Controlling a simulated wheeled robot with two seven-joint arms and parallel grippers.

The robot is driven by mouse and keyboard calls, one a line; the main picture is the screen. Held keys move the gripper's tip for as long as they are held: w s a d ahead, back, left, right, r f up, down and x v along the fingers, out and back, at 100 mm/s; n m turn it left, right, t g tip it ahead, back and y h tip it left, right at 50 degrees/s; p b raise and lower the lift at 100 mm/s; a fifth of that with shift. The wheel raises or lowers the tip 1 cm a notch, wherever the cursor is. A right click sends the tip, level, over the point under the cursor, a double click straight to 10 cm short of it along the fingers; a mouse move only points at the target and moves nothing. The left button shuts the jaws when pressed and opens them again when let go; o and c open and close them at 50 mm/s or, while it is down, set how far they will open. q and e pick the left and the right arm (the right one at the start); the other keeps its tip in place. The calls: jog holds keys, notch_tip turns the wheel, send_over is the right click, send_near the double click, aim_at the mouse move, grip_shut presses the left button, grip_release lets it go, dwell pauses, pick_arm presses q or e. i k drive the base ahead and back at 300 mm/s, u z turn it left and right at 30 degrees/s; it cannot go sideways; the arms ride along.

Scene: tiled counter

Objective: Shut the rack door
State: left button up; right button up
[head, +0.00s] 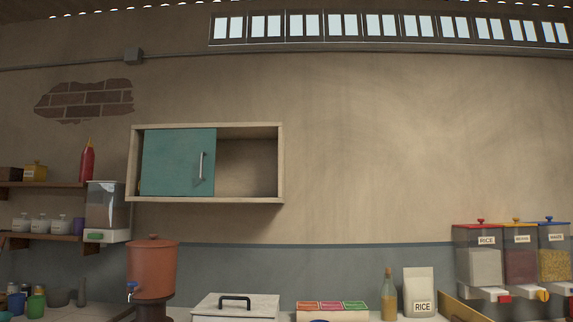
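A pale wooden wall rack (281,165) hangs on the wall left of centre in the head view. Its teal door (172,162) covers the left part of the front. A vertical metal handle (202,165) sits near the door's right edge. The right part of the rack is uncovered, and its inside (247,168) looks empty. I cannot tell whether the door slides or is hinged. What lies behind the door is hidden. Neither of my grippers is in view.
Below the rack stand an orange-brown pot with a tap (152,270) and a white box with a dark handle (236,307). A dispenser (105,208) and shelves (45,184) are at left. A bottle (388,298), rice bag (419,290) and food dispensers (480,256) are at right.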

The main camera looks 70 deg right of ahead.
aim_at(175, 162)
jog(key=z, duration=1.7)
jog(key=k, duration=0.15)
jog(key=u, duration=2.2)
jog(key=i, duration=0.15)
jog(key=z, duration=0.5)
jog(key=i, duration=1.55)
jog(key=z, duration=0.65)
jog(key=i, duration=1.25)
jog(key=z, duration=1.05)
